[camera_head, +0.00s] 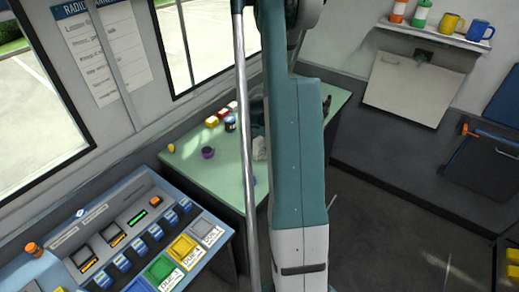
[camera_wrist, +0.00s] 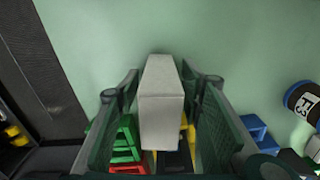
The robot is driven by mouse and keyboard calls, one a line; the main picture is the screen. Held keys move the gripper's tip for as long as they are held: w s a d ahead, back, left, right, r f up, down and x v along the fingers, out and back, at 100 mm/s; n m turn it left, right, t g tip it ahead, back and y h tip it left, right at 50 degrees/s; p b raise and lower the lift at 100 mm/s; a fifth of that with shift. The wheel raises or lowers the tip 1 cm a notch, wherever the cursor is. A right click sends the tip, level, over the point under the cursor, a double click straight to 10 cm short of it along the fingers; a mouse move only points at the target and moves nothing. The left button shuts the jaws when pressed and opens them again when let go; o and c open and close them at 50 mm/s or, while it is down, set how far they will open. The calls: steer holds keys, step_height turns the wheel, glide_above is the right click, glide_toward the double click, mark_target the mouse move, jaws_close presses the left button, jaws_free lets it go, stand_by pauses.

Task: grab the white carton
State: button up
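The white carton (camera_wrist: 161,115) is in the middle of the wrist view, between the two fingers of my gripper (camera_wrist: 161,88). The fingers are apart, one on each side of it. A narrow gap shows between the carton and each finger lower in the picture; contact near the fingertips is hard to judge. In the head view, a pale patch beside my arm, probably the carton (camera_head: 260,148), shows over the green table (camera_head: 190,163). My arm hides most of my gripper there.
On the table stand a purple cup (camera_head: 208,153), a dark blue can (camera_head: 230,124), a yellow item (camera_head: 171,148) and small red and yellow boxes (camera_head: 212,121). The control console (camera_head: 120,245) is at the lower left. The table's left part has free room.

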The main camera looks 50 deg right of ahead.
mark_target(259, 139)
steer(key=c, duration=1)
steer(key=shift+r, duration=0.1)
steer(key=shift+c, duration=0.2)
steer(key=shift+r+p, duration=0.45)
steer(key=shift+r, duration=4.45)
